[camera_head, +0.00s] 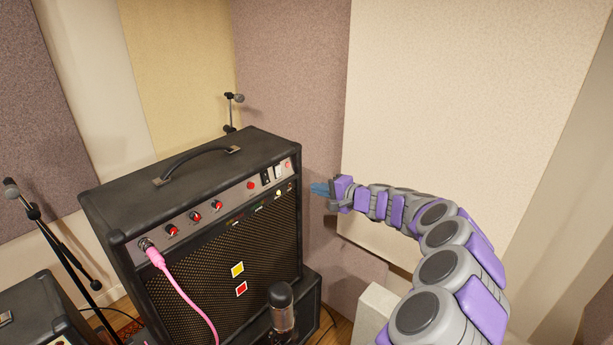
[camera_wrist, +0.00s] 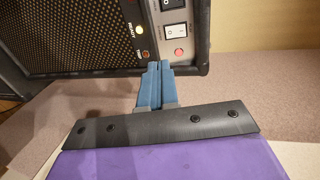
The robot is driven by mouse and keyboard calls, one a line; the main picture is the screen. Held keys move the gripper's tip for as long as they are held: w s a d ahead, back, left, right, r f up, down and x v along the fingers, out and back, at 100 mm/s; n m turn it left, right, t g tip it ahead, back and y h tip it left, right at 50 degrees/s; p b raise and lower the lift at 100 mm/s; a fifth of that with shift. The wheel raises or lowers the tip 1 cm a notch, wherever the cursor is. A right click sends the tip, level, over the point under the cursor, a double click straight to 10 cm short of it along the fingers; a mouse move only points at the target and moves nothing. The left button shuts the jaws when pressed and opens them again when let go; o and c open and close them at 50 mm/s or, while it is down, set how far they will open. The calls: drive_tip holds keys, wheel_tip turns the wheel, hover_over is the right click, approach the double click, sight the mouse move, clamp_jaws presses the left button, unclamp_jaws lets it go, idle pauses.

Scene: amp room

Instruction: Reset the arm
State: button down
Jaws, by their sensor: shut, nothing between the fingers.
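My arm reaches in from the lower right of the head view, and my gripper (camera_head: 320,188) is beside the right end of the amplifier (camera_head: 130,195). In the wrist view my gripper (camera_wrist: 160,68) has its blue fingers together, with nothing between them. The fingertips point toward the amplifier's panel corner, near the rocker switch (camera_wrist: 175,32) and a red round button (camera_wrist: 180,54). I cannot tell whether the fingertips touch the amplifier. A lit yellow lamp (camera_wrist: 146,55) shows left of the fingers.
A pink cable (camera_head: 178,283) is plugged into the amplifier's left side. A pale wall panel (camera_head: 440,110) is behind my arm. The space above my arm looks clear.

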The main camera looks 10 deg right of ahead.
drive_tip(key=s+a+r+n+g+y, duration=0.2)
drive_tip(key=s+a+r+n, duration=0.15)
drive_tip(key=a, duration=0.35)
drive_tip(key=s+a+r+n+g+y, duration=0.1)
drive_tip(key=s+a+r+n+g, duration=0.1)
drive_tip(key=s+a+r, duration=0.4)
drive_tip(key=s+a+f+n+g+h, duration=0.1)
drive_tip(key=s+a+n+g, duration=0.15)
drive_tip(key=s+a, duration=0.4)
drive_tip(key=s+a+n+g+h, duration=0.1)
drive_tip(key=s+a+n+g, duration=0.2)
drive_tip(key=s, duration=0.7)
drive_tip(key=s+d+f+g+h, duration=0.1)
drive_tip(key=s+d+f+h, duration=0.2)
drive_tip(key=s, duration=0.7)
drive_tip(key=s+d+f+g+h, duration=0.2)
drive_tip(key=s+d, duration=0.4)
drive_tip(key=s, duration=0.4)
drive_tip(key=s+d+f+g+h, duration=0.1)
drive_tip(key=s+d+f+h, duration=0.4)
drive_tip(key=s, duration=0.5)
drive_tip(key=shift+s+d+f, duration=0.2)
drive_tip(key=shift+s+f, duration=0.1)
drive_tip(key=shift+f, duration=0.2)
drive_tip(key=shift+w+a+g, duration=0.1)
drive_tip(key=shift+g, duration=0.15)
